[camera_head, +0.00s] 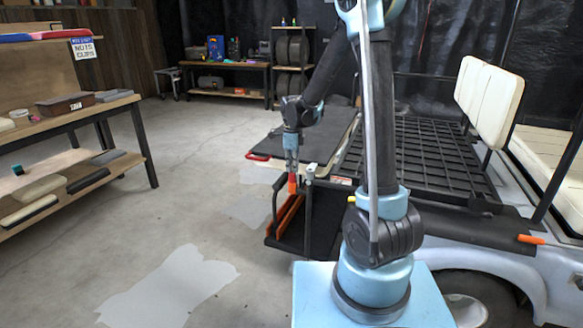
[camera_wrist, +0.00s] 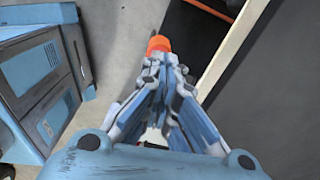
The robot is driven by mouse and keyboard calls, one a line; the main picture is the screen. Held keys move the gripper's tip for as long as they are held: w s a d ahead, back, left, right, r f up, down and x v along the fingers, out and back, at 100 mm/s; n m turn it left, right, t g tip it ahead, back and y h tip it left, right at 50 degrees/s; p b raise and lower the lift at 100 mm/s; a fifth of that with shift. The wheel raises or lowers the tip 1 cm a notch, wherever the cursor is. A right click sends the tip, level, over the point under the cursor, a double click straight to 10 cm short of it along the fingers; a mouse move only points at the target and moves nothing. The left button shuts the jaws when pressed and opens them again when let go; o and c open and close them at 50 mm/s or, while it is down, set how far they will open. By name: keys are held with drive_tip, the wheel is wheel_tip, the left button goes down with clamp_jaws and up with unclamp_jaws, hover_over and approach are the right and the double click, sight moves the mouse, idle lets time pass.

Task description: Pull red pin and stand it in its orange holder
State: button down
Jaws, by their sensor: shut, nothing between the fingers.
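My gripper (camera_head: 291,170) points down near the cart's rear corner, fingers shut and empty. A small red piece (camera_head: 292,178) shows right at the fingertips, with an orange piece (camera_head: 292,188) just under it. These look like the red pin and its orange holder, but I cannot tell how deep the pin sits. In the wrist view, my shut fingers (camera_wrist: 160,66) end right by the orange piece (camera_wrist: 158,44). The fingers hide most of the red piece there, and I cannot tell whether they touch it.
The cart's black slatted bed (camera_head: 425,150) and a dark panel (camera_head: 305,135) lie behind the gripper. A black open frame with an orange strip (camera_head: 290,215) hangs below. Another orange piece (camera_head: 530,239) sits on the cart's right side. A workbench (camera_head: 70,115) stands left; floor between is clear.

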wheel_tip(320, 180, up, 15)
drive_tip(key=shift+f, duration=0.2)
idle(1.1)
drive_tip(key=shift+w, duration=0.1)
wheel_tip(320, 180, down, 14)
drive_tip(key=shift+f, duration=0.1)
idle(0.7)
drive_tip(key=shift+f, duration=0.3)
idle(0.6)
drive_tip(key=shift+r, duration=0.15)
